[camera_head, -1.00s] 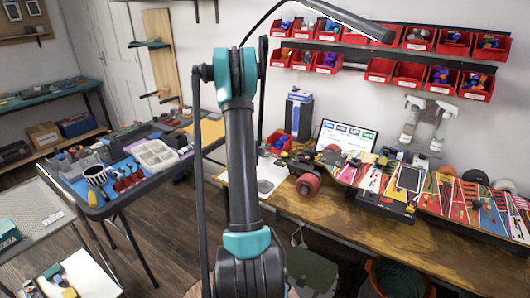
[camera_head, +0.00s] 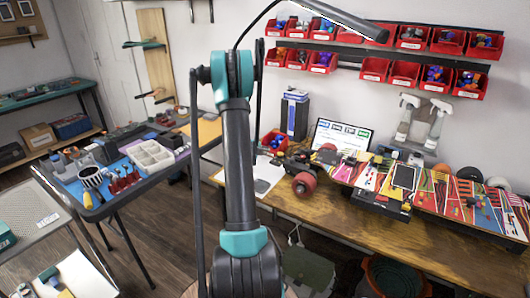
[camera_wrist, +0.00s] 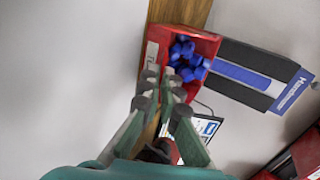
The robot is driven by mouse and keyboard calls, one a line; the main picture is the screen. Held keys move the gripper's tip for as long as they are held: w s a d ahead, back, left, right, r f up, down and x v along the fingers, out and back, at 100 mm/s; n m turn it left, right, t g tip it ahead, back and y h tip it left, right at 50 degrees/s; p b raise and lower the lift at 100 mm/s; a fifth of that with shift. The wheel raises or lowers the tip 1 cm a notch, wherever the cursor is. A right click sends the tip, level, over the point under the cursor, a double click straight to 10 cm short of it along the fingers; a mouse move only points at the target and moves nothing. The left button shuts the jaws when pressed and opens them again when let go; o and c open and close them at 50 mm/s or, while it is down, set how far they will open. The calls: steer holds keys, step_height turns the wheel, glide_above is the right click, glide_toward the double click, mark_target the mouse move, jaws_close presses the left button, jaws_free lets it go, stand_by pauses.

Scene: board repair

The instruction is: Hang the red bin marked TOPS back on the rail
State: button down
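A red bin (camera_head: 275,143) stands on the left end of the wooden workbench. In the wrist view the red bin (camera_wrist: 207,42) holds several blue pieces, and its white label is only partly readable, starting with T. My gripper (camera_wrist: 162,107) is open, with its fingers apart at the bin's lower left corner in that picture. I see nothing between the fingertips; whether they touch the bin I cannot tell. The gripper is hidden in the head view. The dark rail (camera_head: 346,48) on the wall carries red bins, with a gap in the lower row left of centre.
A dark blue box (camera_head: 294,115) stands right behind the bin and shows beside it in the wrist view. A lamp (camera_head: 345,20) hangs before the upper bins.

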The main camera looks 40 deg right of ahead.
stand_by(0.6)
steer(key=shift+r, duration=2.5)
